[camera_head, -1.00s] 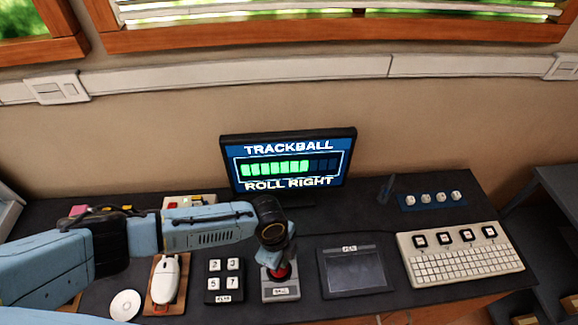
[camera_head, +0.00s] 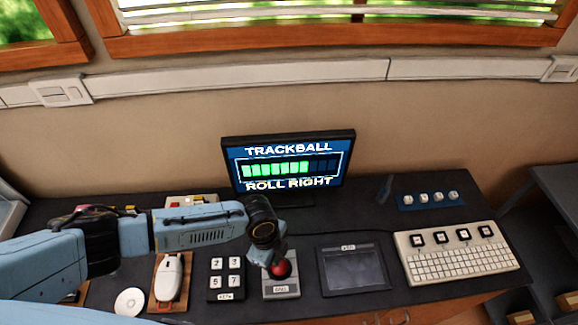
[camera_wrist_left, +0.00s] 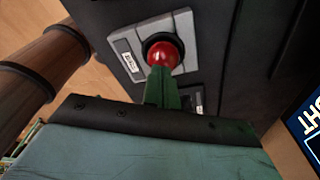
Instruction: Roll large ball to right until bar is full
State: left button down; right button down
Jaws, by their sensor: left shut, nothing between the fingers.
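The large red ball (camera_head: 281,269) sits in a grey trackball housing (camera_head: 283,289) on the dark desk. My left gripper (camera_head: 272,266) points down at the ball's left side, shut and empty. In the left wrist view, its green fingertips (camera_wrist_left: 160,76) overlap the near edge of the red ball (camera_wrist_left: 165,52); I cannot tell whether they touch it. The monitor (camera_head: 289,163) behind reads "TRACKBALL" and "ROLL RIGHT". Its bar is green over roughly the left two thirds, with dark segments at the right end. My right gripper is not in view.
A number keypad (camera_head: 226,279) and a white mouse on a wooden pad (camera_head: 169,279) stand left of the housing. A dark tablet (camera_head: 353,268) and a white keyboard (camera_head: 457,253) stand to its right. A disc (camera_head: 129,301) lies at the front left.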

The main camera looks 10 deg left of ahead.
pick_arm(q)
jog(key=shift+a+f+b, duration=0.1)
jog(key=shift+f+b, duration=0.6)
jog(key=shift+f, duration=0.2)
dwell(0.7)
jog(key=shift+d+r, duration=0.15)
jog(key=shift+d, duration=0.1)
jog(key=shift+w+d, duration=0.1)
jog(key=shift+d, duration=0.2)
jog(key=shift+w+d, duration=0.15)
jog(key=shift+d, duration=0.4)
dwell(0.4)
jog(key=shift+r+p, duration=0.2)
jog(key=shift+p, duration=0.2)
jog(key=shift+r+p, duration=0.6)
jog(key=shift+a, duration=0.1)
